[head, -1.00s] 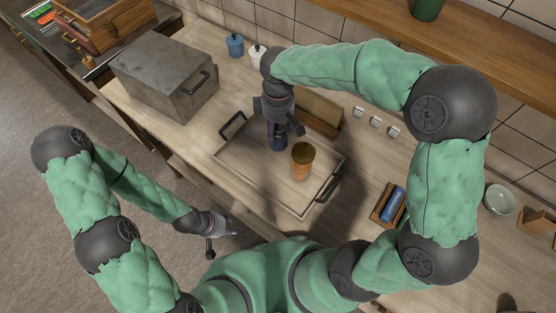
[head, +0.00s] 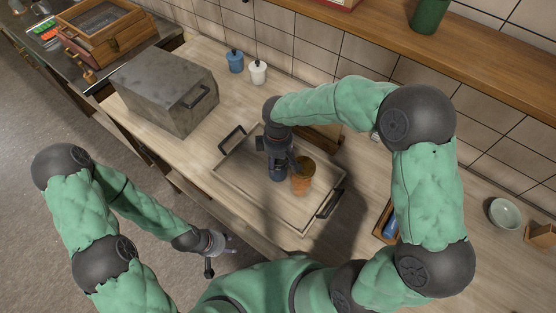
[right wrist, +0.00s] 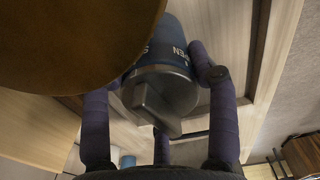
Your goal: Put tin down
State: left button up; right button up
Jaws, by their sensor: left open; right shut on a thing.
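The blue tin (head: 278,173) is in my right gripper (head: 279,160), above the near-middle of a wooden tray (head: 238,188). Whether its base touches the tray cannot be told. In the right wrist view, the blue tin (right wrist: 172,50) with pale lettering sits between the dark fingers, which are shut on it. An orange-brown jar (head: 301,181) with a brown lid stands on the tray just right of the tin, very close to it. Its lid fills the upper left of the right wrist view. My left gripper (head: 219,243) is open and empty, low beside the counter's front edge.
A grey metal box (head: 160,95) stands on the counter at left. A blue pot (head: 235,62) and a white pot (head: 257,73) stand by the wall. The tray has two dark handles. A small wooden holder (head: 384,222) is partly hidden behind my right arm.

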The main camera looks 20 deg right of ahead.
jog(key=shift+r, duration=0.1)
jog(key=o, duration=1.3)
jog(key=shift+o, duration=0.2)
jog(key=shift+r, duration=0.15)
notch_tip(320, 180, up, 12)
jog(key=shift+f+p, duration=0.15)
jog(key=shift+p, duration=0.75)
